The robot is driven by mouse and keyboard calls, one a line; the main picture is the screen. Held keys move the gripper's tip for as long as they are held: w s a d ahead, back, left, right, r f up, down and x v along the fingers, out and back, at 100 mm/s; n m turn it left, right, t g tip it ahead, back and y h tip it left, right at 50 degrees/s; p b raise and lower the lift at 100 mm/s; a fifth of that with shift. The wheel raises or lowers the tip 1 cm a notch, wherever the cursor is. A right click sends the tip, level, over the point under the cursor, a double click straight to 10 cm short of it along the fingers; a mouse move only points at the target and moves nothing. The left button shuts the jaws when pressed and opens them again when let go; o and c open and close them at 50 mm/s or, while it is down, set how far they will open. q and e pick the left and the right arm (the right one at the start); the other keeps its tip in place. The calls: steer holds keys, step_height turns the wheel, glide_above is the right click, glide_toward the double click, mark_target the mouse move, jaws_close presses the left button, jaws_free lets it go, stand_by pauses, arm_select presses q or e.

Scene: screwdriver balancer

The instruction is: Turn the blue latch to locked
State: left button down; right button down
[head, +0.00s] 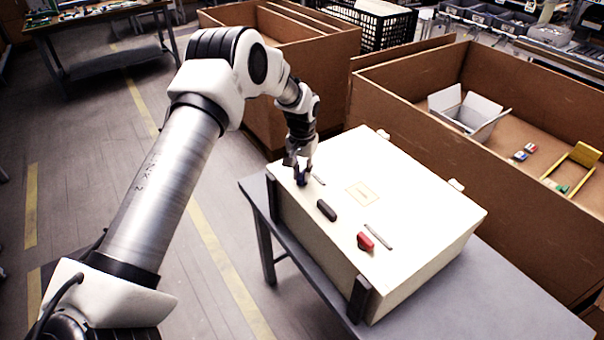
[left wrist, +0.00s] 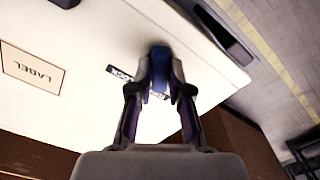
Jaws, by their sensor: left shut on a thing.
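A cream box (head: 400,215) lies on a grey table, its lid facing up. The blue latch (head: 301,180) is at the far left end of the lid's front edge, mostly hidden by my left gripper (head: 298,167). In the left wrist view the blue latch (left wrist: 160,62) stands between the fingertips of my left gripper (left wrist: 160,85), which is shut on it. A dark printed strip (left wrist: 120,72) lies on the lid beside the latch. The red latch (head: 365,241) is near the lid's right front part. My right gripper is not in view.
A black handle (head: 327,210) sits between the two latches. The grey table (head: 480,300) has bare room to the right. Large brown crates (head: 400,110) stand close behind the box. A paper label (head: 362,193) is on the lid.

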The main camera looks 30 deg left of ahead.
arm_select(q)
steer(key=m+b, duration=0.1)
steer(key=m, duration=0.5)
steer(key=shift+f+m, duration=0.15)
steer(key=shift+m, duration=0.15)
steer(key=shift+s, duration=0.1)
stand_by(0.3)
steer(key=c, duration=1.2)
jaws_free()
steer(key=shift+o, duration=0.6)
steer(key=shift+w, duration=0.2)
step_height(320, 180, up, 12)
